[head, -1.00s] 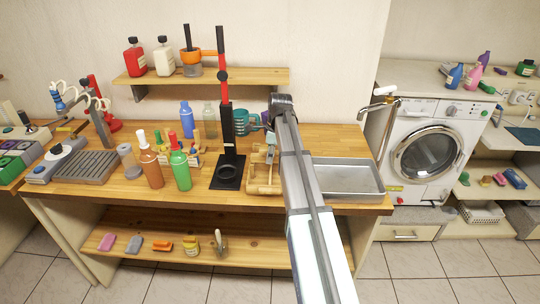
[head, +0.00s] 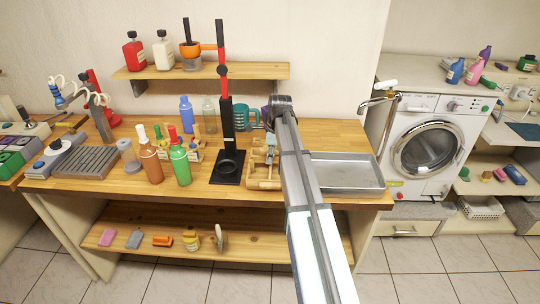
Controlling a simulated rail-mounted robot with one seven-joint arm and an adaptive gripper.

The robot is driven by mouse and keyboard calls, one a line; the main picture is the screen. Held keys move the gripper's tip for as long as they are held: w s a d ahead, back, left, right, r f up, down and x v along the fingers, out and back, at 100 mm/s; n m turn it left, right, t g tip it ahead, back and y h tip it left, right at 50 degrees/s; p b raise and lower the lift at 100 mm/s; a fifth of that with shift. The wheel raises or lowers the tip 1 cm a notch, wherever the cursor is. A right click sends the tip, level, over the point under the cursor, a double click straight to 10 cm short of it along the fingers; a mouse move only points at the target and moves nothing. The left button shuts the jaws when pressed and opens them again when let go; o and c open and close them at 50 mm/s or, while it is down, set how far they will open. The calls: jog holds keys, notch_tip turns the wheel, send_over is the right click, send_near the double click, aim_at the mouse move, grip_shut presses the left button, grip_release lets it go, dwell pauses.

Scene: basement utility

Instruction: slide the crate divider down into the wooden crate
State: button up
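The wooden crate (head: 254,184) stands on the workbench, just right of a black press stand and left of a metal tray. My gripper (head: 270,155) is small in the head view and points down over the crate, beside my arm's grey link. A light wooden piece shows at the crate near my fingers; I cannot tell the divider apart from the crate's own walls. My arm covers the crate's right side. The fingertips are too small and too hidden to show whether they are open or shut.
The black press (head: 228,165) with its tall red-topped lever rises close to the crate's left. The metal tray (head: 347,187) lies to the right. A teal mug (head: 241,118) stands behind. Green (head: 180,165) and brown (head: 151,163) bottles stand further left.

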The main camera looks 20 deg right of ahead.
jog(key=shift+o, duration=1.4)
jog(key=shift+r, duration=0.1)
jog(key=r, duration=0.4)
jog(key=d+r, duration=0.1)
jog(key=r, duration=0.2)
jog(key=s+r, duration=0.1)
jog(key=r, duration=0.3)
jog(key=shift+d+r, duration=0.35)
